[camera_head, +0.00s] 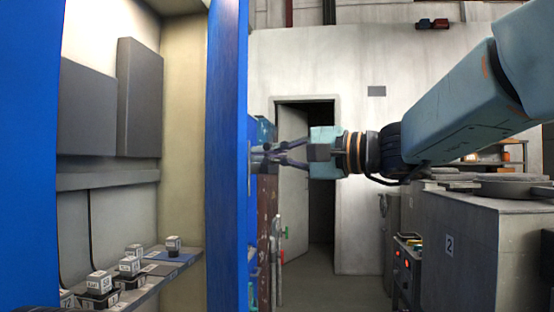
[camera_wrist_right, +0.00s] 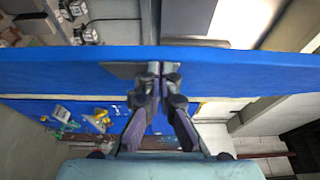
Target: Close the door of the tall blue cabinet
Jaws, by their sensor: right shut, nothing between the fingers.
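The tall blue cabinet (camera_head: 28,150) stands open at the left of the head view, with its pale inside in sight. A blue upright panel (camera_head: 228,150), which looks like its door, is seen nearly edge-on at the right of the opening. My right gripper (camera_head: 262,153) is shut and empty, with its fingertips at the right side of this panel. In the right wrist view, the shut fingertips (camera_wrist_right: 158,68) lie against or just before the blue panel (camera_wrist_right: 240,62), by a grey plate (camera_wrist_right: 122,70). I cannot tell whether they touch.
Small labelled cubes (camera_head: 130,265) sit in dark holders on a shelf (camera_head: 185,262) inside the cabinet. A grey machine block (camera_head: 470,250) marked 2 stands at the right. A doorway (camera_head: 321,190) opens in the back wall, with some clear floor before it.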

